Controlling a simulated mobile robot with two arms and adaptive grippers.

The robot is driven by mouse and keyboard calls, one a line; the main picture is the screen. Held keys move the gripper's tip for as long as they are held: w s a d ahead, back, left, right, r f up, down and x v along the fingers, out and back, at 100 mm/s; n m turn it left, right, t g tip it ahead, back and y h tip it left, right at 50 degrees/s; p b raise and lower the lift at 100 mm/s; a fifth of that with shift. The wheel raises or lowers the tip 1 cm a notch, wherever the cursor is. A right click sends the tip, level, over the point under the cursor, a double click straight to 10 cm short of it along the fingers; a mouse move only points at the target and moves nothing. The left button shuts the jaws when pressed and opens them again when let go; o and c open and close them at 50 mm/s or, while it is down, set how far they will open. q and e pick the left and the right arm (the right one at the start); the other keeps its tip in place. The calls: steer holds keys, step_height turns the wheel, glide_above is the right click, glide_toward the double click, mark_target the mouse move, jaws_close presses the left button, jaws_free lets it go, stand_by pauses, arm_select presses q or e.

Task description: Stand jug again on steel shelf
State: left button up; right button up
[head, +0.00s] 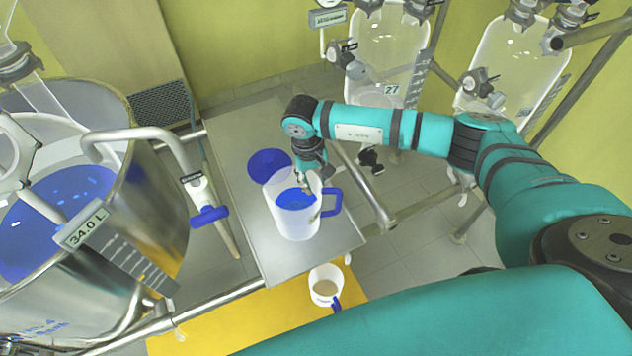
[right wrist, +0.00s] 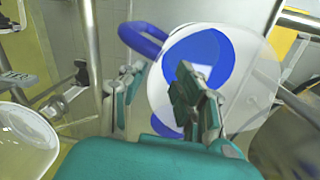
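A large translucent white jug (head: 290,222) with a blue handle (head: 331,203) and blue inside appears to stand upright on the steel shelf (head: 240,185). My right gripper (head: 309,184) is at the jug's rim on the handle side. In the right wrist view, the fingers (right wrist: 160,92) are spread, one over the mouth of the jug (right wrist: 255,85) and the other outside it. I see no firm grip on the jug. Whether a finger touches the wall is unclear. My left gripper is not in view.
A blue round piece (head: 268,164) lies on the shelf behind the jug. A smaller white jug (head: 326,278) stands near the yellow surface (head: 235,325) in front. A big steel vessel (head: 160,215) is at left. Glass reactors (head: 388,50) and metal frame bars stand behind my right arm.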

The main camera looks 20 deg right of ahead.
step_height(320, 180, up, 11)
steer(key=a+b, duration=0.1)
steer(key=b, duration=0.2)
steer(key=shift+f, duration=0.15)
steer(key=shift+w, duration=0.1)
steer(key=s+b, duration=0.1)
steer(key=s, duration=0.9)
stand_by(0.5)
steer(key=shift+d, duration=0.1)
steer(key=s+r, duration=0.5)
steer(key=s, duration=0.3)
steer(key=shift+d+p, duration=0.15)
steer(key=shift+p, duration=0.15)
